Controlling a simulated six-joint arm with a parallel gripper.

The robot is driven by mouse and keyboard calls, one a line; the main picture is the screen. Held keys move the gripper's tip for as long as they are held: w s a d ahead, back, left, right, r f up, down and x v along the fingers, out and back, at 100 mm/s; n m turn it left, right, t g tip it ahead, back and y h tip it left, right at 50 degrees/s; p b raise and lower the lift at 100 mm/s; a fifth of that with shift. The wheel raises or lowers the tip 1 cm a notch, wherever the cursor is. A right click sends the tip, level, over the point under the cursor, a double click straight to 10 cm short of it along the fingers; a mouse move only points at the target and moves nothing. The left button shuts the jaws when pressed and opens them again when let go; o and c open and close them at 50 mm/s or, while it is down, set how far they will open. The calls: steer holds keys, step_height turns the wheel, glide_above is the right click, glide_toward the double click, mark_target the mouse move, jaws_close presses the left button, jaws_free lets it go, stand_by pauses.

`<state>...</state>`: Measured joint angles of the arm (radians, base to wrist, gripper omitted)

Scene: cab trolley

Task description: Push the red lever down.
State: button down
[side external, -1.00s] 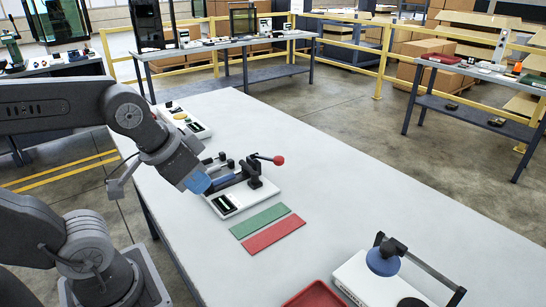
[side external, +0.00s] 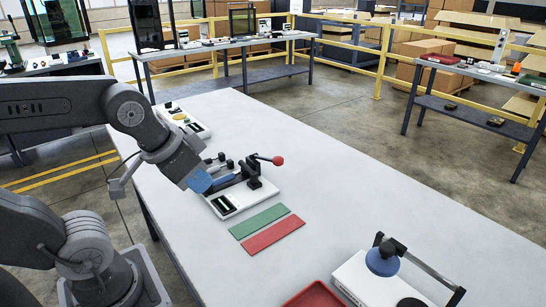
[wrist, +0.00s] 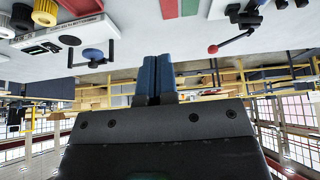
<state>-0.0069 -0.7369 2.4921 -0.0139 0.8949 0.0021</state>
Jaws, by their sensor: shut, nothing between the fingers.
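The red lever is a black arm with a red ball knob (side external: 278,160) at its end, sticking out to the right from a black clamp on a white base plate (side external: 262,194). The lever stands slightly raised, near level. In the wrist view the red knob (wrist: 213,48) is to the upper right of the fingers. My gripper (side external: 201,183) has blue fingers pressed together, with nothing between them. In the side view it overlaps the left end of the device, away from the knob; I cannot tell whether it touches.
A green strip (side external: 259,221) and a red strip (side external: 273,237) lie in front of the device. A red tray (side external: 316,296) and a white fixture with a blue disc (side external: 382,262) are at the front right. The table right of the lever is clear.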

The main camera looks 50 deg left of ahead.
steer(key=w+a+r+n+t+h, duration=0.1)
steer(key=w+a+n, duration=0.15)
steer(key=w, duration=0.55)
steer(key=w+a+r+n+h, duration=0.1)
steer(key=w+a+r+n, duration=0.15)
steer(key=w, duration=0.55)
steer(key=w+a+f+n+t, duration=0.1)
steer(key=w+a+f+n, duration=0.1)
steer(key=w+a+n, duration=0.2)
steer(key=w+a+f+n+t, duration=0.1)
steer(key=w+a+f+n, duration=0.1)
steer(key=w+a, duration=0.6)
steer(key=a+n, duration=0.1)
steer(key=a, duration=0.1)
steer(key=shift+a+f+n+y, duration=0.35)
steer(key=shift+a+n+y, duration=0.05)
steer(key=shift+w+f, duration=0.1)
glide_above(270, 159)
steer(key=shift+f, duration=4.05)
steer(key=shift+f, duration=0.1)
steer(key=shift+d+f, duration=0.1)
steer(key=shift+f, duration=0.2)
